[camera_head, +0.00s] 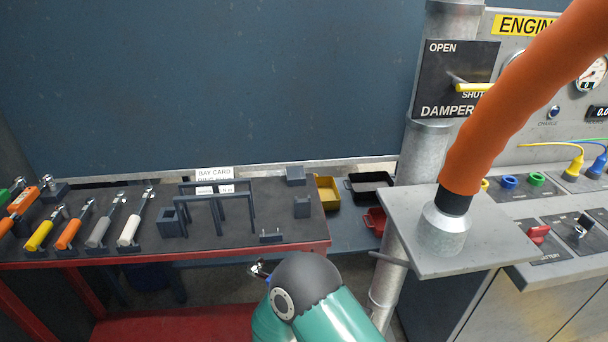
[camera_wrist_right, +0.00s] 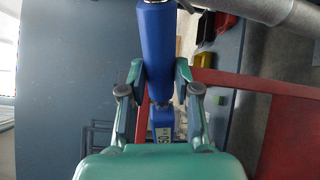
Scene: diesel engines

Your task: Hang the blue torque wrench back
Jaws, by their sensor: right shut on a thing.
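The blue torque wrench (camera_wrist_right: 156,50) is between the two fingers of my right gripper (camera_wrist_right: 154,92), which is shut on its blue handle. A label with numbers shows on its lower part in the wrist view. In the head view only the wrench's metal end (camera_head: 259,269) shows, beside my teal right arm in front of the bench edge; the arm hides the rest and the gripper. A dark frame with posts (camera_head: 222,190) stands on the bench. My left gripper is not in view.
The dark-topped bench (camera_head: 285,222) has a red front edge. A bay card (camera_head: 214,175) stands behind the frame. A yellow bin (camera_head: 327,192), a black bin (camera_head: 371,186) and a red bin (camera_head: 375,220) lie to the right. A metal pipe and an orange hose (camera_head: 500,100) stand farther right.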

